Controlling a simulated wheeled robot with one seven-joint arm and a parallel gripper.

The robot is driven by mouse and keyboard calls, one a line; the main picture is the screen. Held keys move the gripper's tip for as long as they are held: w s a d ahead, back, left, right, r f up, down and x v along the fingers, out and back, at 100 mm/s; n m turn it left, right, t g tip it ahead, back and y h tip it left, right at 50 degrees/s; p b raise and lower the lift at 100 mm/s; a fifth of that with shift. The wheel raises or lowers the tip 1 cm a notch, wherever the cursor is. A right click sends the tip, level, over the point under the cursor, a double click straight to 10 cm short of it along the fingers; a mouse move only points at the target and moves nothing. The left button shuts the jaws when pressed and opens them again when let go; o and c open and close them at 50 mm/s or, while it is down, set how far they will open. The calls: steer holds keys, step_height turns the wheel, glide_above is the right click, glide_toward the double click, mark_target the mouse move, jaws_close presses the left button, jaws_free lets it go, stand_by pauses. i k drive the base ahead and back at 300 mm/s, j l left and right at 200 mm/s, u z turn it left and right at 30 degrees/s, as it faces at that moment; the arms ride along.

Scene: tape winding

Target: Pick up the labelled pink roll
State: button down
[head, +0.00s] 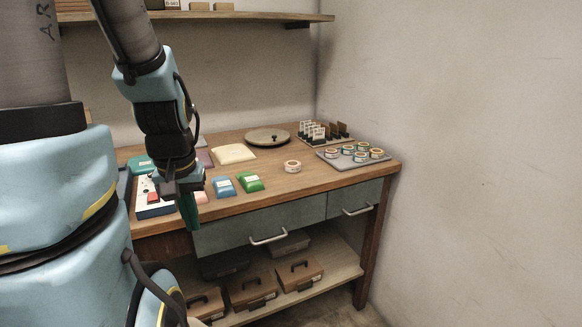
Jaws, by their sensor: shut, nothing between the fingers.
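A small pinkish roll (292,167) with a pale band around its side lies flat and alone on the wooden workbench (310,182), right of the middle. Any print on it is too small to read. My gripper (190,214) points down at the bench's front left, beside the coloured pouches. Its teal fingers are together and empty. It is well to the left of the pink roll and apart from it.
A grey tray (337,162) with several small rolls stands at the right end. A round turntable (267,137) and a card rack (325,139) are at the back. Blue (223,187) and green (250,182) pouches lie between my gripper and the roll.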

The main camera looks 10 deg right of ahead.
mark_target(293, 167)
steer(key=l+u, duration=0.25)
steer(key=l, duration=0.7)
steer(key=k+l+u, duration=0.1)
steer(key=l+u, duration=0.15)
steer(key=l, duration=0.65)
